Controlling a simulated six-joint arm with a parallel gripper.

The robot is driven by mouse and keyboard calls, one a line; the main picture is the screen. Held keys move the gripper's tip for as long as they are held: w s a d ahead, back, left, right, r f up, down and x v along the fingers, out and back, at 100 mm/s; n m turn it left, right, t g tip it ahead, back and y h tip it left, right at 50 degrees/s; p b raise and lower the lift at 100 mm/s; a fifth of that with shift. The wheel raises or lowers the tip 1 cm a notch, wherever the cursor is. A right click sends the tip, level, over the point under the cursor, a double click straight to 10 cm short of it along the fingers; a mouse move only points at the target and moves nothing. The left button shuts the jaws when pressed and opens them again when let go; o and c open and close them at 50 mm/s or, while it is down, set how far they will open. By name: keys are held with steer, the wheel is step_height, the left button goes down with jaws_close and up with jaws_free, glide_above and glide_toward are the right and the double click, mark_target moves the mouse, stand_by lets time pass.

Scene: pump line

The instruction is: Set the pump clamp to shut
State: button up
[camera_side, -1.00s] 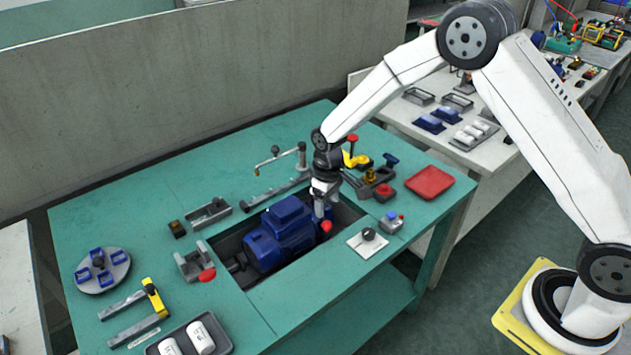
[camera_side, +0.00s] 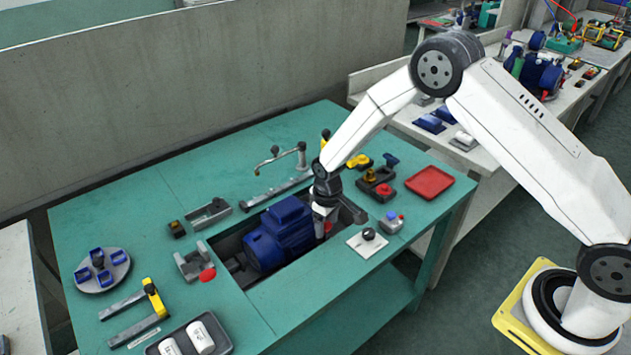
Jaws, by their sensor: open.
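The blue pump (camera_side: 280,235) sits in a dark recess in the green bench. My gripper (camera_side: 321,228) points down at the right end of the pump, low over the recess. Its jaws are open, but the fingertips are small and partly hidden. Another red-handled part (camera_side: 207,274) lies at the left end of the recess, on a grey bracket.
A white plate with a black knob (camera_side: 368,234) and a grey button box (camera_side: 392,221) stand right of the recess. A red tray (camera_side: 430,182) lies farther right. A bent metal spout (camera_side: 285,155) stands behind. The green bench (camera_side: 150,215) is clear at middle left.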

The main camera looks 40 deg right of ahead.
jaws_close()
stand_by(1.4)
